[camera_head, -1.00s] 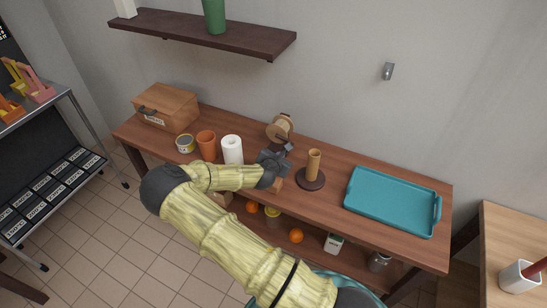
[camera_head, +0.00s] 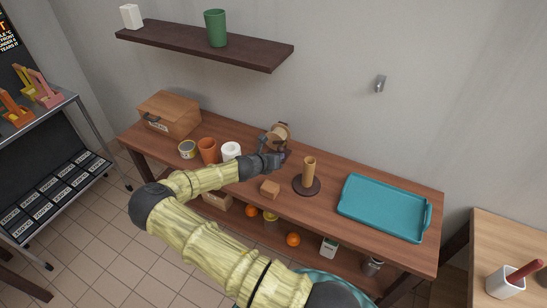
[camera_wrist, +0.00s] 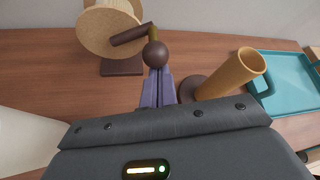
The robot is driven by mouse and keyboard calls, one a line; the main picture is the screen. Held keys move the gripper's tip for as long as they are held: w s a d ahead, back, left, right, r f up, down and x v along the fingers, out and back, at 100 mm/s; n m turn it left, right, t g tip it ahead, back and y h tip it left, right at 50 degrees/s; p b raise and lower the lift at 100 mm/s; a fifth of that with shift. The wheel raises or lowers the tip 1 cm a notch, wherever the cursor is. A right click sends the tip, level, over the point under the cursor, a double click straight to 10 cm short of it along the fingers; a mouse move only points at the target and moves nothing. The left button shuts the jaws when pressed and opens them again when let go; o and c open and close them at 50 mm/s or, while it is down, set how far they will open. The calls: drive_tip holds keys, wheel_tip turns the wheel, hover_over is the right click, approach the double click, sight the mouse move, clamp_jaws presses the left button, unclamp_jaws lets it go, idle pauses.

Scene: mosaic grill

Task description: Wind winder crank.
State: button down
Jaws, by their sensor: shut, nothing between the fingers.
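The winder stands at the back of the wooden table, with a tan drum (camera_head: 282,131) seen partly behind my gripper. In the wrist view the drum (camera_wrist: 108,30) is at the upper left, above a dark base (camera_wrist: 122,67). A dark crank arm (camera_wrist: 130,35) crosses its face and a round dark knob (camera_wrist: 155,54) sits near it. My gripper (camera_wrist: 158,72) has its purple-grey fingers together, with tips just below the knob in the picture. Whether they touch it I cannot tell. In the head view my gripper (camera_head: 272,150) is in front of the winder and hides part of it.
Right of the winder stands a tan cylinder (camera_head: 309,168) on a dark round base, then a teal tray (camera_head: 385,206). A small wooden block (camera_head: 270,188) lies in front. A white roll (camera_head: 231,150), orange cup (camera_head: 207,151), can (camera_head: 187,149) and wooden box (camera_head: 170,114) stand left.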

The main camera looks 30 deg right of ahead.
drive_tip(key=shift+w+a+r+n+g+h+p, duration=0.2)
drive_tip(key=shift+r+n+g+h+p, duration=0.15)
drive_tip(key=shift+r+n+p, duration=0.15)
drive_tip(key=shift+w+a+r+n+g+h+p, duration=0.1)
drive_tip(key=shift+w+r+n+g+h+p, duration=0.2)
drive_tip(key=shift+r+n+p, duration=0.2)
drive_tip(key=shift+a+r, duration=0.1)
drive_tip(key=shift+a, duration=0.05)
